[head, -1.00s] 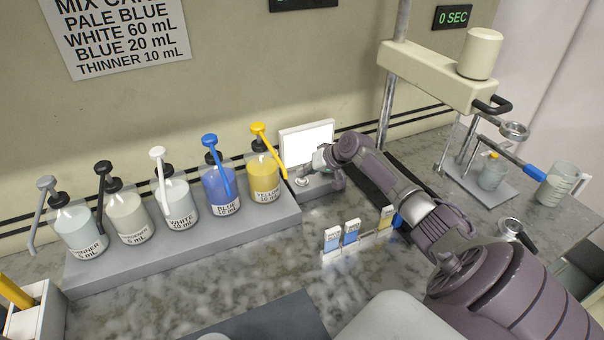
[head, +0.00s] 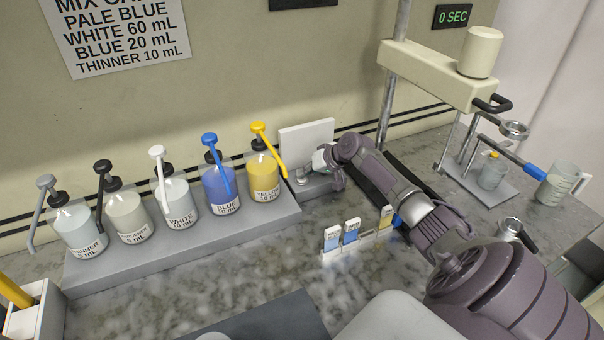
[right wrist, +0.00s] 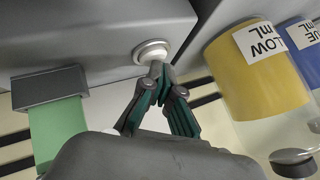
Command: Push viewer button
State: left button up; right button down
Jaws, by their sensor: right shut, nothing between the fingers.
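The viewer is a small upright panel (head: 307,137) on a grey base, right of the yellow bottle in the head view. Its panel is dull and unlit. Its round pale button with a metal ring (right wrist: 151,48) is on the grey base in the right wrist view. My right gripper (head: 304,174) is at the front of the viewer base. In the right wrist view its shut, empty fingertips (right wrist: 158,68) are right at the button and cover part of it; I cannot tell how far it is pressed. My left gripper is not in view.
Several pump bottles stand on a grey riser (head: 180,240), the yellow bottle (head: 264,182) close beside my right gripper. Small sample cards (head: 342,235) stand in front of my right arm. A stand with a cream head (head: 440,72) rises behind it.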

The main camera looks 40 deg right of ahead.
aim_at(304, 179)
jog(key=shift+a, duration=0.1)
notch_tip(304, 179, up, 6)
jog(key=p, duration=0.5)
jog(key=shift+r, duration=0.2)
jog(key=shift+f, duration=0.1)
dwell(0.5)
